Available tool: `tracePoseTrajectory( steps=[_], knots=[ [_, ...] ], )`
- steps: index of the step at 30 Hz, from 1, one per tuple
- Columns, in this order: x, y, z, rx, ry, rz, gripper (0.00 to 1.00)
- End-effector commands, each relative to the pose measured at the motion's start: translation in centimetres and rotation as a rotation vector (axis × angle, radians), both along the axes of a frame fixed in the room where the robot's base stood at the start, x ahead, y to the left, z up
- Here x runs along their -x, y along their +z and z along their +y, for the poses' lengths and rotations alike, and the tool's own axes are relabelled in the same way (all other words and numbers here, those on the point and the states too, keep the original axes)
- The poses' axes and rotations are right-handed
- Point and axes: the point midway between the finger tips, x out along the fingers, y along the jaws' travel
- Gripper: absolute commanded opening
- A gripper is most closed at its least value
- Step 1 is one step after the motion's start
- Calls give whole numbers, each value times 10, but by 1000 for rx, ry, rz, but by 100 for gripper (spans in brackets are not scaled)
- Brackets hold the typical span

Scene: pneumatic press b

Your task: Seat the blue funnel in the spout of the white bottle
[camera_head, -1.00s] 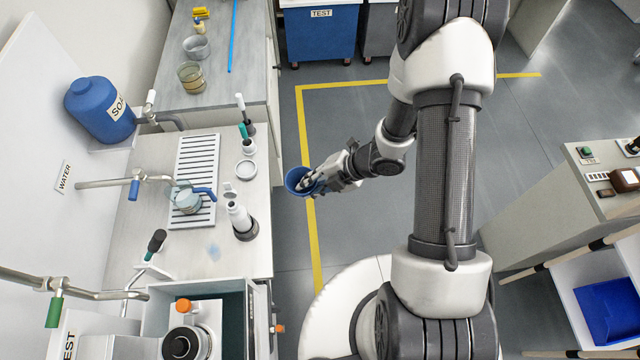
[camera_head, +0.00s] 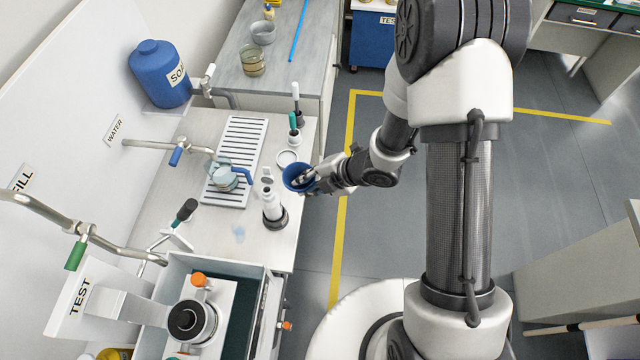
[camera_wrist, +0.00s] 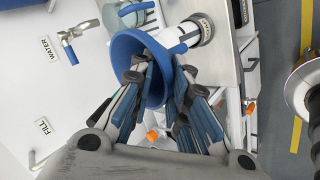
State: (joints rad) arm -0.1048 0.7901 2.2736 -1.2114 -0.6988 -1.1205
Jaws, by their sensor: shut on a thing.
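The blue funnel (camera_head: 295,174) is held by my gripper (camera_head: 312,180), which is shut on it. In the wrist view the funnel's wide mouth (camera_wrist: 125,45) shows between and beyond the fingers (camera_wrist: 160,90); its narrow end is hidden. The white bottle (camera_head: 271,204) stands upright in a dark round base on the counter. In the head view the funnel appears just right of and above the bottle's top, apart from it. The bottle (camera_wrist: 188,38) shows beyond the funnel in the wrist view. Their height difference is hard to tell.
A slotted drain tray (camera_head: 241,140) with a clear vessel lies left of the bottle. Brushes (camera_head: 295,120) stand behind.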

Motion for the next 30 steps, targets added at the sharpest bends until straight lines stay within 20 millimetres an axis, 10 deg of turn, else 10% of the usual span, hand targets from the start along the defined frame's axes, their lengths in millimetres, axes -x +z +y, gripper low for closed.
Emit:
tracePoseTrajectory(
  steps=[30],
  knots=[
    [-8, -4, 96, 1, 2, -1, 0]
  ],
)
